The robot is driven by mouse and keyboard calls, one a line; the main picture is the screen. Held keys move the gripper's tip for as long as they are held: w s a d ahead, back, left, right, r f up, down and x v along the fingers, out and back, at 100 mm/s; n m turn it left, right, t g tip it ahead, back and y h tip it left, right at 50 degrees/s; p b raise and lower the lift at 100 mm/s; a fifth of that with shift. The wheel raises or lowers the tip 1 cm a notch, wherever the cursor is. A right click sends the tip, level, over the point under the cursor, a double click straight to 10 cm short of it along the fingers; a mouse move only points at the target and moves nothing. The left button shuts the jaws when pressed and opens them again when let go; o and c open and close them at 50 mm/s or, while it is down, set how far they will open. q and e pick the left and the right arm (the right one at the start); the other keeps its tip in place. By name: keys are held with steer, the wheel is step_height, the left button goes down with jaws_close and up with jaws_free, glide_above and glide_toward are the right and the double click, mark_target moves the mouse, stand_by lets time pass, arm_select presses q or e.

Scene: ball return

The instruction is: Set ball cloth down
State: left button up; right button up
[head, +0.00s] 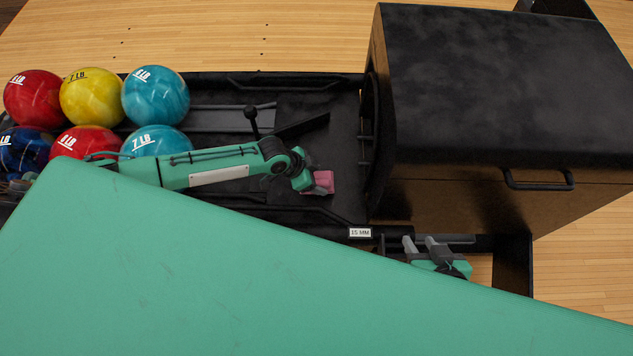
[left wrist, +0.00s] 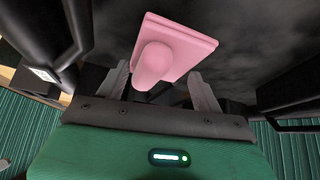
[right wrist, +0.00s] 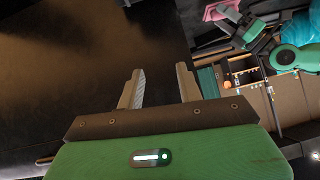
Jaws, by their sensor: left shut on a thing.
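The ball cloth is a pink square pad with a rounded knob. It shows at the end of my left arm in the head view (head: 322,182), over the dark bed of the ball return. In the left wrist view the cloth (left wrist: 184,45) sits with its knob between the fingers of my left gripper (left wrist: 158,80), which is shut on it. I cannot tell whether the cloth touches the bed below. My right gripper (head: 422,243) is near the return's front edge, by the 15 MM label. In the right wrist view its fingers (right wrist: 160,88) are apart and empty.
Several bowling balls, including a yellow one (head: 92,97) and a teal one (head: 156,95), sit on the rack at left. A black-topped housing (head: 500,80) stands at right. A black bar (head: 300,126) lies behind my left gripper. My green body hides the foreground.

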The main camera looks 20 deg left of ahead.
arm_select(q)
step_height(320, 180, down, 3)
steer(key=shift+r, duration=0.2)
steer(key=shift+f, duration=0.2)
steer(key=o, duration=1)
arm_select(e)
steer(key=shift+w+a+t, duration=0.25)
steer(key=shift+a+t, duration=0.15)
steer(key=shift+a, duration=0.3)
arm_select(q)
steer(key=shift+r, duration=0.15)
